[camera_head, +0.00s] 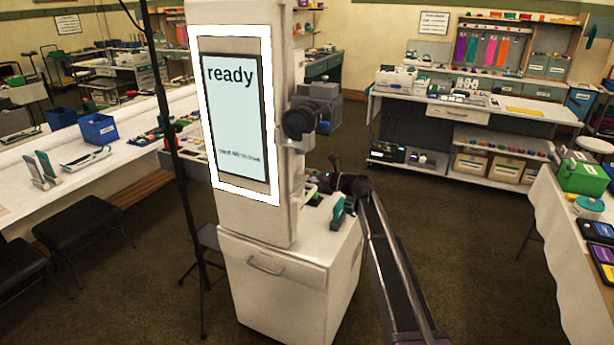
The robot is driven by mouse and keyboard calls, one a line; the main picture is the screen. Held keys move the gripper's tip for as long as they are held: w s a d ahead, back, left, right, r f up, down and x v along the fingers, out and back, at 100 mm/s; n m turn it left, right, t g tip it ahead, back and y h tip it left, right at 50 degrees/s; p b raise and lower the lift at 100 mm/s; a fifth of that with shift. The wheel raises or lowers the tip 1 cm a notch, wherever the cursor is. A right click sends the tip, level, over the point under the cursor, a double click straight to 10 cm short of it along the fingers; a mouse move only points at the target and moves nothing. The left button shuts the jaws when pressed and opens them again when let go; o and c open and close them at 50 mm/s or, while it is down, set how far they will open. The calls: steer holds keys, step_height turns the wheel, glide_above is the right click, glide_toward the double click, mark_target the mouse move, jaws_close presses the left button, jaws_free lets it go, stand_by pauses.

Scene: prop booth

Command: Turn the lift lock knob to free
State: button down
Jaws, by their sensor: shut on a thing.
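A tall cream booth (242,215) with a lit screen (232,110) reading "ready" stands in the middle. A dark camera-like unit (300,122) with a round front is mounted on its right side. My dark arm comes up from the lower right. My gripper (322,181) is at the booth's right side, below that unit and just above the side shelf. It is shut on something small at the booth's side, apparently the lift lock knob. The knob is hidden by the gripper or too small to make out, and its setting cannot be read.
Teal and dark items (338,212) lie on the booth's shelf (318,228) under my gripper. A thin black stand (172,130) rises left of the booth. A white table (560,235) is at the right edge. The floor between booth and back bench (450,112) is clear.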

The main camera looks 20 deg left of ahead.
steer(key=shift+n, duration=0.5)
steer(key=n, duration=0.3)
steer(key=shift+n, duration=0.3)
steer(key=n, duration=1.3)
steer(key=shift+s+t, duration=0.1)
steer(key=shift+t, duration=0.2)
steer(key=shift+f, duration=0.1)
steer(key=shift+c, duration=1.7)
jaws_free()
steer(key=shift+a, duration=0.1)
